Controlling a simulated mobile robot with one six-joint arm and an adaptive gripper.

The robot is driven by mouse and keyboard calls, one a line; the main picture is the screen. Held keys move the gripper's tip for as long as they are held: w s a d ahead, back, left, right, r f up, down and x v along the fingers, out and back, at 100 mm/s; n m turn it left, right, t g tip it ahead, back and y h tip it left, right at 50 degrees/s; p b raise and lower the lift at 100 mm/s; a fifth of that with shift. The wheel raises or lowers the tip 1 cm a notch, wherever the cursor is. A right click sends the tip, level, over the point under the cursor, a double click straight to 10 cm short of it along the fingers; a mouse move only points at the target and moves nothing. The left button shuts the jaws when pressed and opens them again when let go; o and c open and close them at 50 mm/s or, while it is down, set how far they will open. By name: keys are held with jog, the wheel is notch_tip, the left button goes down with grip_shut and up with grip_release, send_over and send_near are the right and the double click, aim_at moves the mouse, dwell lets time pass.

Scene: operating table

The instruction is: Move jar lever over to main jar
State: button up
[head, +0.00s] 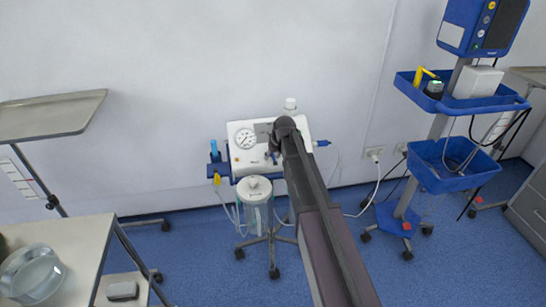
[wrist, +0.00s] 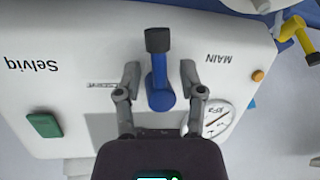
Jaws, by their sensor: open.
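The jar lever (wrist: 158,75) is a blue handle with a black knob on the white front panel of the suction unit (wrist: 70,60). In the wrist view, it points straight up between an upside-down MAIN label on the right and a partly covered label on the left. My gripper (wrist: 160,80) is open, with one finger on each side of the lever; contact cannot be told. In the head view, my arm covers part of the suction unit (head: 242,160), and the fingers are hard to make out. A clear jar (head: 257,215) with a white lid hangs below the unit's left side.
A pressure gauge (wrist: 217,118) and a green switch (wrist: 44,124) flank my gripper. A yellow fitting (wrist: 293,27) is at the upper right. In the head view, a blue equipment stand (head: 455,165) is at right, and a table (head: 85,255) and tray (head: 50,117) are at left.

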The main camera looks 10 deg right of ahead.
grip_shut()
jog(key=shift+w, duration=0.1)
dwell(0.3)
jog(key=shift+m, duration=0.3)
jog(key=m, duration=0.2)
jog(key=m+y+b, duration=0.1)
jog(key=shift+a+m+t, duration=0.35)
jog(key=shift+m+t, duration=0.05)
jog(key=shift+w+a+r+m+t+y+b, duration=0.1)
jog(key=shift+m+t+b, duration=0.1)
jog(key=shift+m, duration=0.5)
jog(key=shift+w+a+m+t+y+b, duration=0.1)
jog(key=shift+m+t, duration=0.1)
jog(key=shift+m, duration=0.5)
jog(key=shift+a+r+m+t+y+b, duration=0.1)
jog(key=shift+m+t, duration=0.1)
jog(key=shift+m, duration=0.5)
